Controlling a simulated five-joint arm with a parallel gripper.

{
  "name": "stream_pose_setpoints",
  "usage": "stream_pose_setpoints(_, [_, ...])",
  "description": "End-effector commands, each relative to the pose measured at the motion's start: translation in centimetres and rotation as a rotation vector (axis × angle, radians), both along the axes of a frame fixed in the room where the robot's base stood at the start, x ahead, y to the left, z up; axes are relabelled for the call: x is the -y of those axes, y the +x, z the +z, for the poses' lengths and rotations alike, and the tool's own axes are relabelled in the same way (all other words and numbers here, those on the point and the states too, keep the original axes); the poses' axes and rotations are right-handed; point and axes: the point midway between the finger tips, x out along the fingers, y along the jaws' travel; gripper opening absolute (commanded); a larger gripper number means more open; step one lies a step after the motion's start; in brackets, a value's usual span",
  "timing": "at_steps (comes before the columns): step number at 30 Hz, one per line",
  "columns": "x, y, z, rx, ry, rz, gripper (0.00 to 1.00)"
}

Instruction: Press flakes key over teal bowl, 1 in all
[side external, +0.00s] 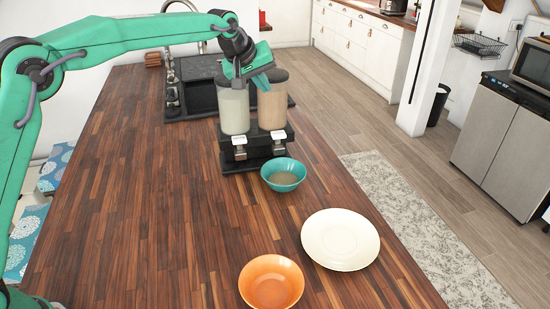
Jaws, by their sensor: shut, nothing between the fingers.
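A black dispenser (256,158) stands on the wooden counter with two clear canisters. The left canister (234,108) holds pale contents, the right canister (271,105) tan contents. Each has a key at its front, the left key (239,141) and the right key (278,136); their labels are too small to read. The teal bowl (284,183) stands in front of the right key, with a greyish-brown layer inside. My gripper (243,80) is shut and empty at the canister tops, above and behind the keys; its fingertips are partly unclear.
An orange bowl (271,283) and a cream plate (340,239) stand on the counter (150,200) nearer the camera. A sink (200,68) lies behind the dispenser. The counter left of the dispenser is clear.

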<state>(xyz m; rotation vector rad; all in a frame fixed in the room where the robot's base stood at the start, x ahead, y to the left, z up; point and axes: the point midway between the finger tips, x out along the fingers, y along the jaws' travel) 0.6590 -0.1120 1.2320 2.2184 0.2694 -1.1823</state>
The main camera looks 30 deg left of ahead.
Motion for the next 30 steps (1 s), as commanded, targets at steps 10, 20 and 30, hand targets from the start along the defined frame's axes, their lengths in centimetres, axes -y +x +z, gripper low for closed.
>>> stream_pose_setpoints(10, [1.9, 3.4, -2.8, 0.004, -0.05, 0.047, 0.0])
stream_pose_setpoints(20, [2.1, 3.9, -3.2, 0.006, -0.057, 0.054, 0.0])
stream_pose_setpoints(30, [2.1, 3.9, -3.4, 0.005, -0.056, 0.053, 0.0])
